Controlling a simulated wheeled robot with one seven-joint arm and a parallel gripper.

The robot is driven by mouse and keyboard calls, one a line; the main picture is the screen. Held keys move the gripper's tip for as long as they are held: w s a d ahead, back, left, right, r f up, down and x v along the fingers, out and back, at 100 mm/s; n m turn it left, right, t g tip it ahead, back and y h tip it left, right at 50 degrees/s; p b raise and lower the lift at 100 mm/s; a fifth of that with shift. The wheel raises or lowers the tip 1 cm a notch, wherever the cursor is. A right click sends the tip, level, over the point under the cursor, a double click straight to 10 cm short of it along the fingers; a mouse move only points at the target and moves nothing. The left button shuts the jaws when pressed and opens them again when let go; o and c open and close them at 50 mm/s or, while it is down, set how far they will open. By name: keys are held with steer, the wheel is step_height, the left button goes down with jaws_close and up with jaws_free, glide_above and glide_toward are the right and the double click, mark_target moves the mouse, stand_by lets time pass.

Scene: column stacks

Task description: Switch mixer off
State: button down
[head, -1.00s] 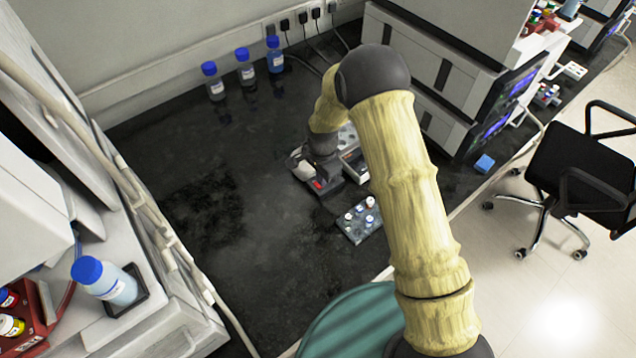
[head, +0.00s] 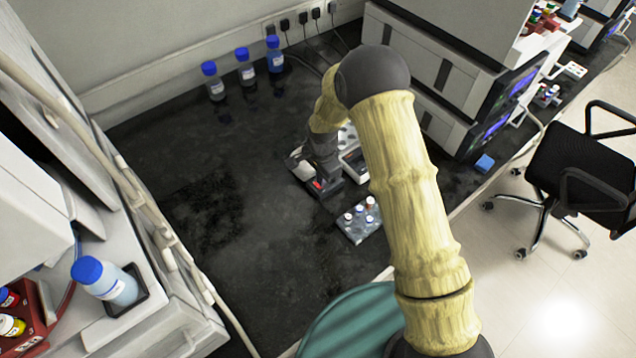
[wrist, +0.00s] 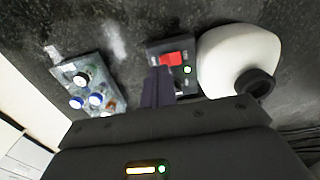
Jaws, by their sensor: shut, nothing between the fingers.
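The mixer is a small dark unit with a red switch (wrist: 171,59) and a lit green light (wrist: 187,69) on its panel. A white rounded body with a dark round opening (wrist: 235,60) sits beside the panel in the wrist view. In the head view the mixer (head: 300,168) stands on the black bench, partly hidden by my gripper (head: 325,180). In the wrist view my gripper (wrist: 158,72) is shut and empty, its fingertips at the panel just left of and below the red switch. I cannot tell whether they touch it.
A rack of small vials (head: 360,220) stands close in front of the mixer. Several blue-capped bottles (head: 245,68) stand at the back wall. Stacked instruments (head: 440,75) rise to the right. The bench left of the mixer (head: 215,200) is clear.

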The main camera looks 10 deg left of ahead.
steer(key=shift+f+b, duration=0.7)
steer(key=shift+f, duration=0.35)
stand_by(0.9)
steer(key=shift+r, duration=0.1)
steer(key=shift+r+p, duration=1.7)
steer(key=shift+r, duration=0.75)
